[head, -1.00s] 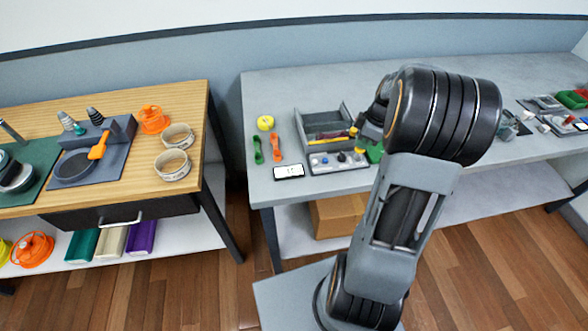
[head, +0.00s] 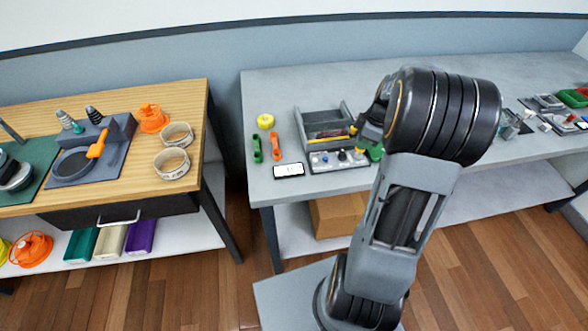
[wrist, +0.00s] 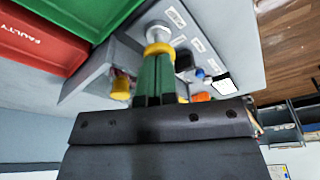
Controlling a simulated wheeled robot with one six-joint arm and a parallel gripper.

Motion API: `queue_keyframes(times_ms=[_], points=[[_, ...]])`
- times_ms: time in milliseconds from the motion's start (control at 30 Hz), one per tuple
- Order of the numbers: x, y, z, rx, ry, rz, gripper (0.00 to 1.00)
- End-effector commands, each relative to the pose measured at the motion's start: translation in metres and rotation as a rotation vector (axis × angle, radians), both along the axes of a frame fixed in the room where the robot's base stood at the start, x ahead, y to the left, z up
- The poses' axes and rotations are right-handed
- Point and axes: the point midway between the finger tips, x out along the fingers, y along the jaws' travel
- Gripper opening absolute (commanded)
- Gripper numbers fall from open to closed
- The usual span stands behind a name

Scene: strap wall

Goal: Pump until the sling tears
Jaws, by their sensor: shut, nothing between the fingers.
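My gripper (wrist: 158,52) has green fingers with yellow tips, and they are together and empty. In the wrist view the tips are at or just above a round pale knob (wrist: 157,30) on a grey control panel (wrist: 205,45) with white labels. I cannot tell whether they touch it. In the head view the control panel (head: 325,166) stands at the bench's front edge, and my gripper (head: 374,153) is at its right end, partly hidden behind my arm. A blue knob (wrist: 199,73) also shows on the panel. I cannot make out a sling or pump for certain.
A grey open tray (head: 305,128) stands behind the panel. A phone (head: 289,170) lies to its left, with green (head: 257,148) and orange (head: 275,146) items beyond. A red bin (wrist: 35,40) marked FAULTY and a green bin (wrist: 85,15) are near my gripper. A wooden bench (head: 150,100) stands left.

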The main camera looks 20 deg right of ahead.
Motion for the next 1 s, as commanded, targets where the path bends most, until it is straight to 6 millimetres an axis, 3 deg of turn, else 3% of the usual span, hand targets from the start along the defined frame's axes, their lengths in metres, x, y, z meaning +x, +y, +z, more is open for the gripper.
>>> queue_keyframes(times_ms=[267, 633, 1000], points=[[0.000, 0.000, -0.017, 0.001, 0.001, 0.000, 0.00], [0.000, 0.000, -0.011, 0.001, 0.001, 0.000, 0.00], [0.000, 0.000, 0.009, 0.001, 0.001, 0.000, 0.00]])
